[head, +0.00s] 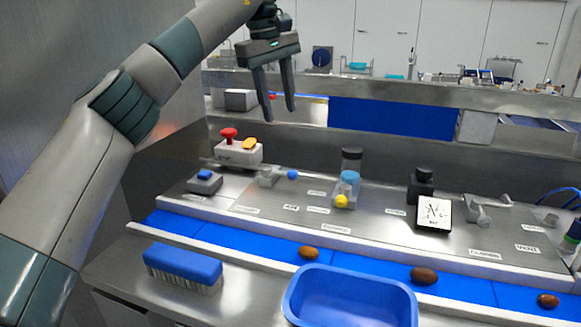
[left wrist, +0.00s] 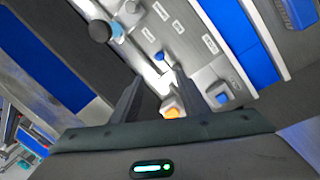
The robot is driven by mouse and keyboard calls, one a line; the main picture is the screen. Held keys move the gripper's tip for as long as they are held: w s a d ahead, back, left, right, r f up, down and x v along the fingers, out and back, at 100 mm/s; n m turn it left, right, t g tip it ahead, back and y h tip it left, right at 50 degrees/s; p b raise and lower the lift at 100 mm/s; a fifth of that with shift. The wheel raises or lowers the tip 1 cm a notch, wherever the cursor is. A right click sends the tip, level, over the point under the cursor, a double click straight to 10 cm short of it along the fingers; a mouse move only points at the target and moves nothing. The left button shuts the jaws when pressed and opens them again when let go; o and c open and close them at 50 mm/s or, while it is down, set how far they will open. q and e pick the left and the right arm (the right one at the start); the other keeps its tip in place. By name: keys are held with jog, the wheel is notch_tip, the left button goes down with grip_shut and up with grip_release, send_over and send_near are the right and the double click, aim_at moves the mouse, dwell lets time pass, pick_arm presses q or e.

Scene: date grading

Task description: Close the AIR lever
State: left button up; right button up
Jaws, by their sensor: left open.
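A small lever with a blue ball knob (head: 292,174) sits on a pale valve body (head: 268,177) on the steel panel. Its arm points right in the head view, with a small label (head: 291,207) below that I read as AIR. In the left wrist view the blue knob (left wrist: 160,57) shows beyond the fingertips. My left gripper (head: 280,115) is open and empty, fingers pointing down, raised well above the panel and apart from the lever. My right gripper is not in view.
A box with a red button (head: 228,134) and a blue-button box (head: 205,181) stand left of the lever. A yellow-knobbed clear cylinder (head: 350,178), a black fixture (head: 421,185) with a dial card, and a grey lever (head: 480,212) stand right. Dates lie on the blue belt (head: 250,238).

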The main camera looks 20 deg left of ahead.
aim_at(290, 171)
pick_arm(q)
jog(key=w+f+p, duration=0.1)
jog(key=f+p, duration=0.1)
jog(key=f, duration=0.3)
jog(key=d+f+p, duration=0.1)
jog(key=f, duration=0.5)
jog(key=w+d+f+p, duration=0.1)
jog(key=f+p, duration=0.1)
jog(key=f, duration=0.4)
jog(key=shift+w+p, duration=0.3)
jog(key=shift+w, duration=0.05)
